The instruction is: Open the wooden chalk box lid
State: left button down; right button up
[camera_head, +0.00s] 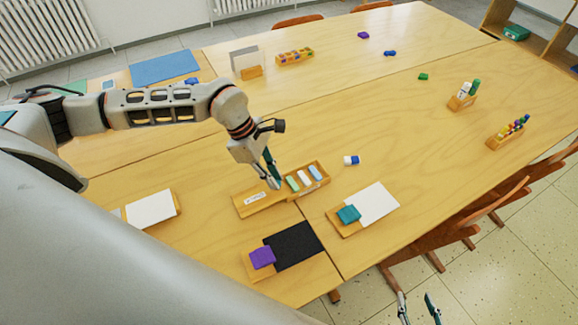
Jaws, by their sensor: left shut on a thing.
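The wooden chalk box (324,181) lies near the middle of the table in the head view. Its right part is uncovered and shows several pastel chalk sticks in a compartment. The wooden lid (243,207), with a white label, extends to the left of the uncovered part. My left gripper (273,181) reaches down to the lid near its inner end and is shut on it; the exact contact is partly hidden by the fingers. My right gripper (418,308) is at the bottom edge, over the floor beside the table, with its fingers apart and empty.
A black sheet with a purple block (262,257) and a white sheet with a teal block (348,214) lie in front of the box. A blue-and-white eraser (351,160) is to its right. Marker holders (506,138) stand farther right. The table's centre right is clear.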

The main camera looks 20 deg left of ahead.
pick_arm(q)
jog(key=shift+s+a, duration=0.15)
jog(key=shift+s, duration=0.15)
jog(key=c, duration=2)
grip_release()
jog(key=shift+v, duration=6)
